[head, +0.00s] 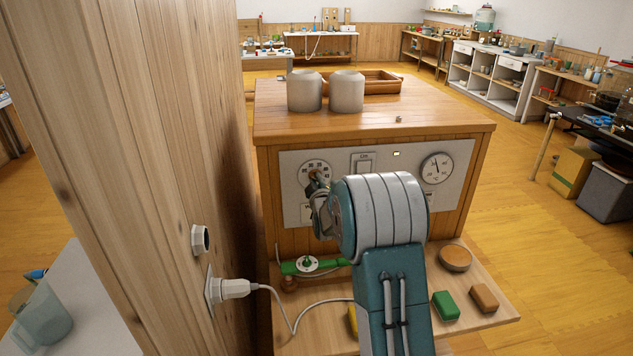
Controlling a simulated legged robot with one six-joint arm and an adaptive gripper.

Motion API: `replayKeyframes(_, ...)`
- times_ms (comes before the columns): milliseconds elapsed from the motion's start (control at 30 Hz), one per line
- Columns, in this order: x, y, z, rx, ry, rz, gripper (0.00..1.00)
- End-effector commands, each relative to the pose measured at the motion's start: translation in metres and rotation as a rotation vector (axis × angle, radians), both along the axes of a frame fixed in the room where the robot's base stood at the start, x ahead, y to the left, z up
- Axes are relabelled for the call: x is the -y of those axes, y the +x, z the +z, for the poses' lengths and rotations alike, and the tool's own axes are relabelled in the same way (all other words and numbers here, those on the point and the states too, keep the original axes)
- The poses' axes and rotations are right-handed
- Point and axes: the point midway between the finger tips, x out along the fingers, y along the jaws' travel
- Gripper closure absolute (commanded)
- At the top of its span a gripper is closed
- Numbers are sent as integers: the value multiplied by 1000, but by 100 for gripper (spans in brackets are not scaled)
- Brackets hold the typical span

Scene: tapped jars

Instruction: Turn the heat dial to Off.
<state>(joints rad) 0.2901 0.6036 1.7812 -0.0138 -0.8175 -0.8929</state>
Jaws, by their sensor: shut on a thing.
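The heat dial (316,168) is at the upper left of a grey control panel (378,159) on the front of a wooden cabinet. Marks ring the dial, too small to read. My gripper (318,182) reaches the dial from the front and is shut on its knob. The fingers and my arm hide most of the knob, so its pointer setting cannot be told. A round gauge (436,168) with a needle is at the panel's right. A switch plate (363,160) and a small lit lamp (396,154) sit between them.
Two grey jars (346,92) and a wooden tray (376,82) stand on the cabinet top. A lower shelf (480,325) holds a green tap (308,264), green block (445,305) and brown block (484,296). A wooden post (130,150) with a white plug (232,288) rises close at left.

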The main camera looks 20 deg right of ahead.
Motion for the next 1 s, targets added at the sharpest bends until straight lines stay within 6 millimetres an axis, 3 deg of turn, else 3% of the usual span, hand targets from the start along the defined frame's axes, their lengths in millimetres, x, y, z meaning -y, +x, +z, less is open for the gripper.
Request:
replayKeyframes(33, -1, -1, -7, -22, -19, 1, 100)
replayKeyframes(333, -1, -1, -8, -52, -117, 1, 100)
replayKeyframes(833, -1, -1, -9, -59, -135, 2, 100)
replayKeyframes(900, -1, -1, -9, -59, -134, 2, 61)
replayKeyframes(933, -1, -1, -9, -58, -134, 2, 49)
replayKeyframes(1000, -1, -1, -7, -56, -135, 1, 49)
